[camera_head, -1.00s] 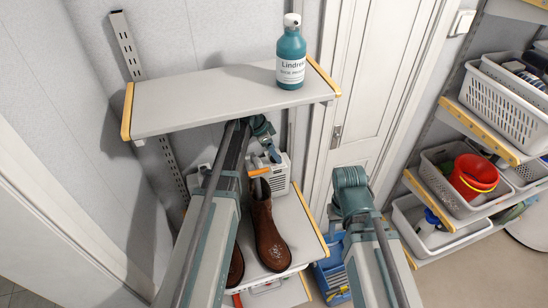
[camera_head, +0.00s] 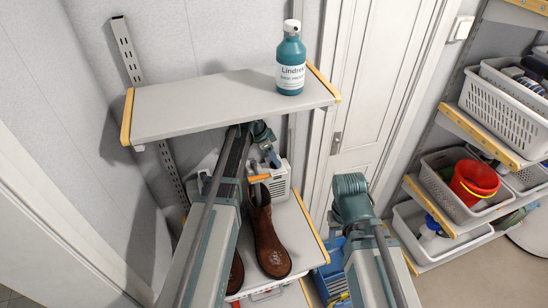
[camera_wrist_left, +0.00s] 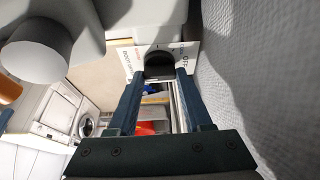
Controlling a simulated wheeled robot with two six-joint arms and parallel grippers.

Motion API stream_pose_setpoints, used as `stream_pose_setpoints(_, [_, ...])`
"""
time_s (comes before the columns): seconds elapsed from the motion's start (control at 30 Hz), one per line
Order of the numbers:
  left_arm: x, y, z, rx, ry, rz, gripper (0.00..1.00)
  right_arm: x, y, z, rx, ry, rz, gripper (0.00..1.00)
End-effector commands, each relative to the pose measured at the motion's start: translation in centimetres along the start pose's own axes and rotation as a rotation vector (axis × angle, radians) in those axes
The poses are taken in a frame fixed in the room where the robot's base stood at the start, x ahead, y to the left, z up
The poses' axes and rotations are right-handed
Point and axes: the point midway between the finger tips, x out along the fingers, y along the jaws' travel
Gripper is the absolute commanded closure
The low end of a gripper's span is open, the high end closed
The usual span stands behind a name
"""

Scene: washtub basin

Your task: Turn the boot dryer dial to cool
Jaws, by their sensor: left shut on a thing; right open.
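The boot dryer (camera_head: 280,178) is a pale box with vent slots, at the back of the middle shelf under the top shelf. Its black round dial (camera_wrist_left: 158,66) shows in the left wrist view on a white label panel with printed words, "OFF" among them. My left gripper (camera_wrist_left: 160,80) has its two dark fingers on either side of the dial, shut on it. In the head view my left gripper (camera_head: 270,156) is beside the dryer, its fingertips and the dial hidden. My right arm is right of the shelf; its fingers are hidden.
Brown boots (camera_head: 270,245) stand in front of the dryer. A blue crate (camera_head: 332,278) is low beside my right arm. Baskets (camera_head: 505,110) fill the right shelving.

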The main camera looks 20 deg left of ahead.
Motion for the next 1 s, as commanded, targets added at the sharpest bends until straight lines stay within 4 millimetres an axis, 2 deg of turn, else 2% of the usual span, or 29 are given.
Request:
stream_pose_setpoints(0.17, [-0.01,0.18,0.06,-0.063,-0.001,-0.028,1.0,0.01,0.0,0.0,0.0,0.0,0.0,0.5])
stream_pose_setpoints(0.7, [0.03,0.45,-0.06,-0.462,0.0,-0.193,1.0,0.01,0.0,0.0,0.0,0.0,0.0,0.5])
stream_pose_setpoints(1.0, [0.05,0.45,-0.11,-0.628,0.0,-0.262,1.0,0.0,0.0,0.0,0.0,0.0,0.0,0.5])
